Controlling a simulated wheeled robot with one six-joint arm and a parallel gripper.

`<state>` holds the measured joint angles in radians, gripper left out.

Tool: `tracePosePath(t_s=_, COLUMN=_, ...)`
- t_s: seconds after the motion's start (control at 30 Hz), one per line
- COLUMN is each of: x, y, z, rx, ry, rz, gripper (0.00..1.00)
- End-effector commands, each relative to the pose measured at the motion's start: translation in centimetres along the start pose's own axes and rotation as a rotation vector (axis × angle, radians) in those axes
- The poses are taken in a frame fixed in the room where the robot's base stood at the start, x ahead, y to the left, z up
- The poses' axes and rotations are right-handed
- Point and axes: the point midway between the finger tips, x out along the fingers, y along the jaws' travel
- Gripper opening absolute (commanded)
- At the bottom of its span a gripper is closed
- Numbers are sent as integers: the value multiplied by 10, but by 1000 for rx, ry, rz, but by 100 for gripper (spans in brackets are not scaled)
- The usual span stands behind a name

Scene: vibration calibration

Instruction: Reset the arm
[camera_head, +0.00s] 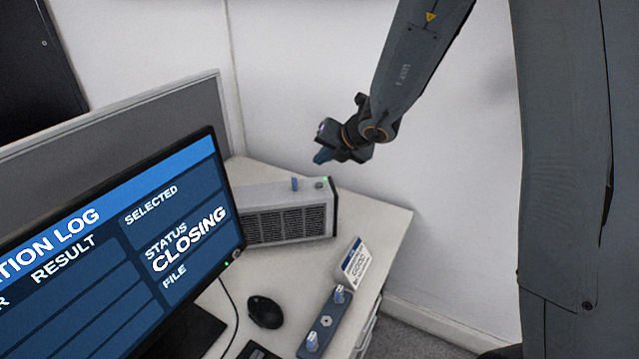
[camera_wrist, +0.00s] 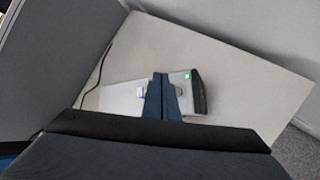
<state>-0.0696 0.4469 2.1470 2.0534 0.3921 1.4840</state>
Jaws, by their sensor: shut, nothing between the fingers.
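My gripper (camera_head: 322,156) is held in the air above the grey box-shaped device (camera_head: 290,222) at the back of the desk, apart from it in the head view. In the wrist view my gripper (camera_wrist: 160,78) has its two blue fingers together, with nothing between them. They cover part of the top of the grey device (camera_wrist: 120,98). The device has a dark slotted front, a small blue tab (camera_head: 295,184) and a dark knob (camera_head: 319,183) on top, and a green light beside the knob.
A monitor (camera_head: 110,250) reading "CLOSING" stands at the left. A grey partition (camera_head: 110,112) and white walls stand behind. The desk's right back corner is clear.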

Motion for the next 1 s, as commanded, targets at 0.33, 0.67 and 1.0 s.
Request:
tracePosePath(t_s=0.33, x=0, y=0, z=0, rx=-2, ry=0, rz=0, gripper=0)
tracePosePath(t_s=0.67, x=-34, y=-2, z=-44, rx=-589, ry=130, rz=30, gripper=0)
tracePosePath(t_s=1.0, x=-106, y=-37, z=-126, rx=-1723, ry=393, rz=202, gripper=0)
